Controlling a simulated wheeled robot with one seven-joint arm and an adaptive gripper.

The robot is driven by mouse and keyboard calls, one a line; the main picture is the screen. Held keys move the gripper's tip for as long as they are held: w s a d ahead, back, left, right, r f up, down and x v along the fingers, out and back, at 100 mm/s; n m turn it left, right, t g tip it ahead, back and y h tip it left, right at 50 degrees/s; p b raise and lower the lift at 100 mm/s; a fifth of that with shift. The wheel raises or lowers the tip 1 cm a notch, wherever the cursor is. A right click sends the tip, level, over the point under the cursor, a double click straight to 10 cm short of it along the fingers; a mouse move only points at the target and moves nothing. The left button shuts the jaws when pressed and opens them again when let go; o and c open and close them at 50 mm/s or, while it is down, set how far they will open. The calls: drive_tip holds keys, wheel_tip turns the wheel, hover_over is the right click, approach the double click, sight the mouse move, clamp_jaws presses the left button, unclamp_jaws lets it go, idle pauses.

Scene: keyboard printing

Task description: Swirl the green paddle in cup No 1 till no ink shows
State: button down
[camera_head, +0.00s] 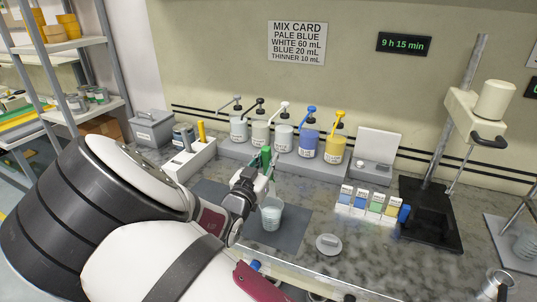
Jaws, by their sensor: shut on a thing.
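My gripper (262,174) is shut on the green paddle (266,155), whose green handle stands up above the fingers. The paddle is roughly upright above a pale translucent cup (271,214). The cup stands upright on a dark grey mat (290,235), just below and in front of my gripper. My fingers hide much of the paddle's shaft, and I cannot tell how deep its lower end sits in the cup. The cup's inside and any ink in it are too small to make out, and I can read no number on it.
Several pump bottles (284,139) stand along the back. A white holder (189,158) with a yellow handle is left of the mat. A round lid (328,243) and small labelled boxes (360,204) lie to the right. A dark stand (432,215) rises further right.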

drive_tip(key=shift+s+a+f, duration=0.1)
drive_tip(key=shift+s+f, duration=0.15)
drive_tip(key=shift+f, duration=0.35)
drive_tip(key=shift+s+a+f, duration=0.1)
drive_tip(key=shift+s+f, duration=0.15)
drive_tip(key=shift+f, duration=0.3)
wheel_tip(320, 180, down, 9)
drive_tip(key=w+b, duration=0.1)
drive_tip(key=b, duration=0.1)
drive_tip(key=shift+w+d+r, duration=0.15)
drive_tip(key=shift+w+d, duration=0.2)
drive_tip(key=shift+s, duration=0.1)
